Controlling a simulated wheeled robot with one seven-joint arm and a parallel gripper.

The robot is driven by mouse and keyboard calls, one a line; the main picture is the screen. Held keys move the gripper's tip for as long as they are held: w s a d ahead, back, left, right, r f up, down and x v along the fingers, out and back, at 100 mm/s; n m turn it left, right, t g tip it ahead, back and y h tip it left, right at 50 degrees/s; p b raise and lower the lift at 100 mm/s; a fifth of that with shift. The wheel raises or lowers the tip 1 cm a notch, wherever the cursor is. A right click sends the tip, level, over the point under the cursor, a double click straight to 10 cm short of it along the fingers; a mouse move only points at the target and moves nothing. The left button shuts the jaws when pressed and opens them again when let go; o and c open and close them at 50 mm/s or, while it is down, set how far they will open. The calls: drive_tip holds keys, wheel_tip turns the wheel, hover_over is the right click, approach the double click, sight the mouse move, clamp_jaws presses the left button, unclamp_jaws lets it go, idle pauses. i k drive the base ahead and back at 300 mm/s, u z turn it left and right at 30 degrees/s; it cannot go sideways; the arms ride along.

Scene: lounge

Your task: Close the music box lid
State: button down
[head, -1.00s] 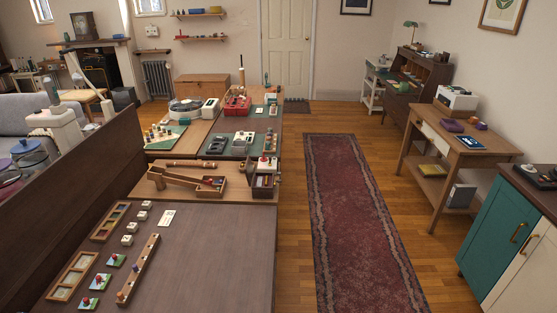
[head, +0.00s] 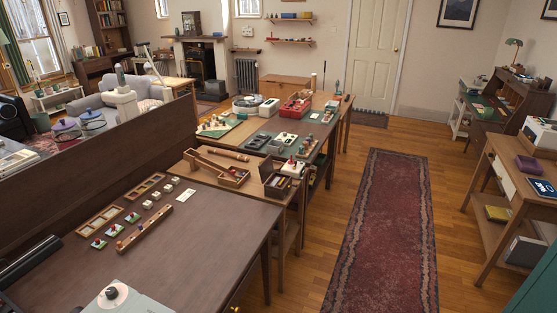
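A small dark wooden box (head: 278,186) stands at the right end of the middle table, beside a small block with a red knob. A long wooden piece (head: 206,164) and an open wooden tray (head: 233,178) lie to its left. On the side table at the right is a purple box (head: 530,166), too small to read in detail. My gripper is not in view, and nothing here shows it touching any of these.
The dark near table (head: 215,235) carries wooden frames and small blocks. A tall dark panel (head: 100,165) borders it on the left. Farther tables hold a red box (head: 295,107) and other items. The red runner rug (head: 385,230) on the right is clear floor.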

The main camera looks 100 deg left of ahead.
sight(266, 167)
drive_tip(key=u, duration=2.6)
drive_tip(key=i, duration=2.75)
drive_tip(key=u, duration=2.35)
drive_tip(key=i, duration=1)
